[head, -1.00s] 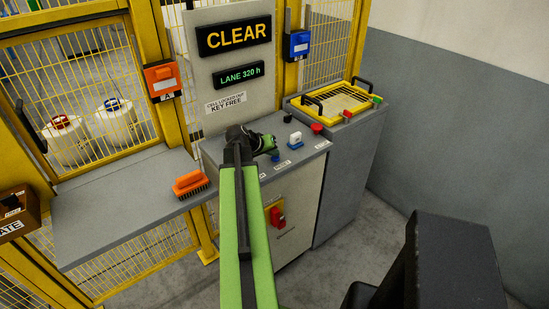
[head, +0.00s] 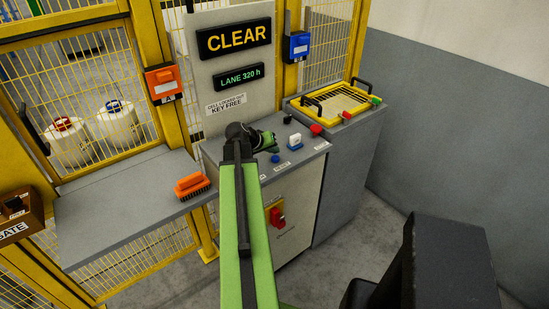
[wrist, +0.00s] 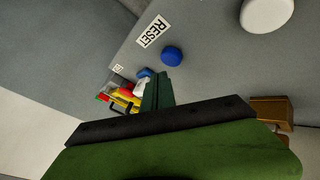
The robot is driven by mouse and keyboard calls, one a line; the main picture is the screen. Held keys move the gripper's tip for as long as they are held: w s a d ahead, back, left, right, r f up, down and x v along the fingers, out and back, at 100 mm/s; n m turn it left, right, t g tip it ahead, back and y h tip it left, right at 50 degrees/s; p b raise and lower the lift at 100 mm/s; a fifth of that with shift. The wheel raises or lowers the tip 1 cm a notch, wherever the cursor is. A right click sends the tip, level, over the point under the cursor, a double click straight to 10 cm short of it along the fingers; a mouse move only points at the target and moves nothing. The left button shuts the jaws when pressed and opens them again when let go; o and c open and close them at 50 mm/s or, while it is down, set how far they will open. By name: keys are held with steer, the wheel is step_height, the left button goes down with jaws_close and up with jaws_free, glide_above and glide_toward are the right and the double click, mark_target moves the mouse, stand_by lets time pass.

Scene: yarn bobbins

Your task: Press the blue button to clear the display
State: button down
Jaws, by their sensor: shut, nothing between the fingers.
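The blue button (head: 275,159) is a round knob on the grey console top. In the wrist view the blue button (wrist: 172,56) sits beside a label reading RESET (wrist: 152,31). My gripper (head: 270,139) is shut and empty, just above and behind the button in the head view. In the wrist view my gripper (wrist: 163,80) shows dark green fingers near the button, with a gap of console between them in the picture. The upper display (head: 234,37) reads CLEAR in yellow. The lower display (head: 238,76) reads LANE 320 h in green.
A blue-and-white block (head: 295,142) and a red button (head: 316,130) stand right of my gripper. A white round knob (wrist: 267,12) shows in the wrist view. An orange brush (head: 192,185) lies on the left shelf (head: 120,215). A red switch (head: 277,217) is on the console front.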

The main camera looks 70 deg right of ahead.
mark_target(274, 159)
step_height(274, 159, up, 5)
steer(key=p, duration=0.4)
steer(key=shift+f, duration=0.1)
stand_by(0.5)
